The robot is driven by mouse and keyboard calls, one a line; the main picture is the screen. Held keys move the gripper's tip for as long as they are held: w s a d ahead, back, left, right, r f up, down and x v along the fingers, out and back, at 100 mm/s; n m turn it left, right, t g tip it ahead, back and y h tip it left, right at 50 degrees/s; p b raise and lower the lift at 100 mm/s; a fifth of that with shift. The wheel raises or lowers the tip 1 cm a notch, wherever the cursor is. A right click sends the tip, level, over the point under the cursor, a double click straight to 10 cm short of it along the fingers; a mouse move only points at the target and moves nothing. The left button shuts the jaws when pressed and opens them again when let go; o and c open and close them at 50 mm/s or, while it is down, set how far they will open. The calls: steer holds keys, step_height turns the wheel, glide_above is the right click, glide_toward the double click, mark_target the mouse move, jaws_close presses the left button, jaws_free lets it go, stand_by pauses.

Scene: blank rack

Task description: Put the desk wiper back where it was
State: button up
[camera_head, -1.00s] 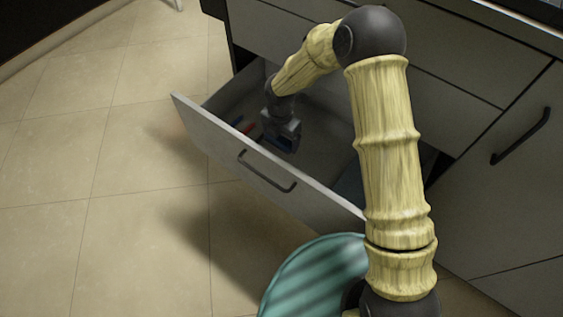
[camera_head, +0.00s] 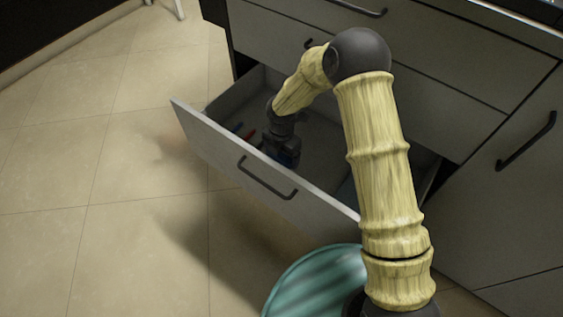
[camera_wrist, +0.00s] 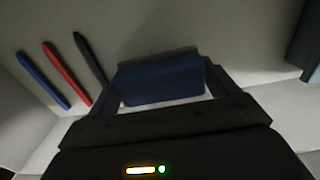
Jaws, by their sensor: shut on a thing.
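The desk wiper (camera_wrist: 162,82) is a blue block with a greyish edge, seen in the wrist view between my two fingers. My gripper (camera_wrist: 163,88) is shut on it. In the head view my gripper (camera_head: 283,153) is down inside the open drawer (camera_head: 222,152), near its front panel. A bit of the blue wiper (camera_head: 290,160) shows there below the gripper. Whether the wiper touches the drawer floor I cannot tell.
A blue pen (camera_wrist: 44,80), a red pen (camera_wrist: 67,74) and a black pen (camera_wrist: 90,58) lie in the drawer left of the wiper. A dark bluish object (camera_wrist: 306,45) is at the right. Drawer floor between is clear.

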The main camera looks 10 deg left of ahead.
mark_target(282, 162)
steer(key=shift+f+b, duration=0.75)
steer(key=shift+f, duration=1.6)
steer(key=shift+f, duration=0.1)
steer(key=o, duration=0.8)
steer(key=shift+c, duration=0.2)
step_height(282, 162, up, 12)
steer(key=p, duration=0.4)
